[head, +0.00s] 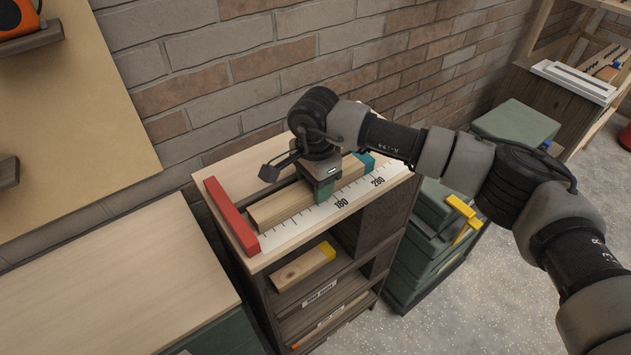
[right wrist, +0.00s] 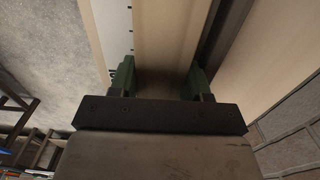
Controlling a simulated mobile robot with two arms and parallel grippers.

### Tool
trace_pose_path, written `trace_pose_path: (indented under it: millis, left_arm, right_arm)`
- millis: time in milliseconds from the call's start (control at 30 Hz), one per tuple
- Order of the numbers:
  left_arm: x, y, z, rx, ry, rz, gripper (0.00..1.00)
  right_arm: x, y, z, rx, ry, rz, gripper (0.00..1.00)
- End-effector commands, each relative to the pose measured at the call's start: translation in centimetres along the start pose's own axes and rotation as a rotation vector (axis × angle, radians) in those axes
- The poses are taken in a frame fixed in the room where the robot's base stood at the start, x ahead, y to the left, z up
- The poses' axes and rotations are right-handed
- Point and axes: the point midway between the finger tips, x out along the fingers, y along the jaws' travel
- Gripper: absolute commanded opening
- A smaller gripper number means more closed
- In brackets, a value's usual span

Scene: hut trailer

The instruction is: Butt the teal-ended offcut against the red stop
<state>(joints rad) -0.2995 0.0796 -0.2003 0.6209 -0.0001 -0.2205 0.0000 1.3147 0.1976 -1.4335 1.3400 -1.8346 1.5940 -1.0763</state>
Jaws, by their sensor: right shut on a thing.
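The teal-ended offcut (head: 277,207) is a long pale wood piece lying along the white ruler strip (head: 300,226) on top of the shelf unit. Its teal end (head: 367,161) points right, away from the red stop (head: 231,215). The plain left end faces the stop with what looks like a small gap. My right gripper (head: 324,191) comes down over the offcut's middle and is shut on it. In the right wrist view its green fingers (right wrist: 158,78) flank the wood (right wrist: 165,35). My left gripper is not in view.
A yellow-ended offcut (head: 304,266) lies on the shelf below. A bare wooden worktop (head: 120,285) stands to the left. Green drawers (head: 428,245) stand right of the shelf unit, and a brick wall (head: 240,60) runs behind.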

Motion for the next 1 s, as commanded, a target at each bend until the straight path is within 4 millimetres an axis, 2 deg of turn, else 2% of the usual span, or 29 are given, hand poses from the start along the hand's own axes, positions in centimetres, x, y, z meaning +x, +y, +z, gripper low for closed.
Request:
trace_pose_path:
  millis: [667, 700, 867, 1000]
  left_arm:
    - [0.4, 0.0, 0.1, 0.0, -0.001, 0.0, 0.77]
    - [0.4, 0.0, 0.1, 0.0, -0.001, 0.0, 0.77]
    - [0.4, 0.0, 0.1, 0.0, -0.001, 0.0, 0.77]
    - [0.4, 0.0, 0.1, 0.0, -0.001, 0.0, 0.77]
  right_arm:
    - [0.0, 0.0, 1.4, -0.002, 0.0, -0.001, 0.19]
    - [-0.1, 0.0, 1.4, -0.001, 0.0, -0.001, 0.51]
    - [0.0, 0.0, 1.4, -0.001, 0.0, 0.0, 0.75]
    - [0.0, -0.1, 1.4, 0.0, 0.0, -0.002, 0.77]
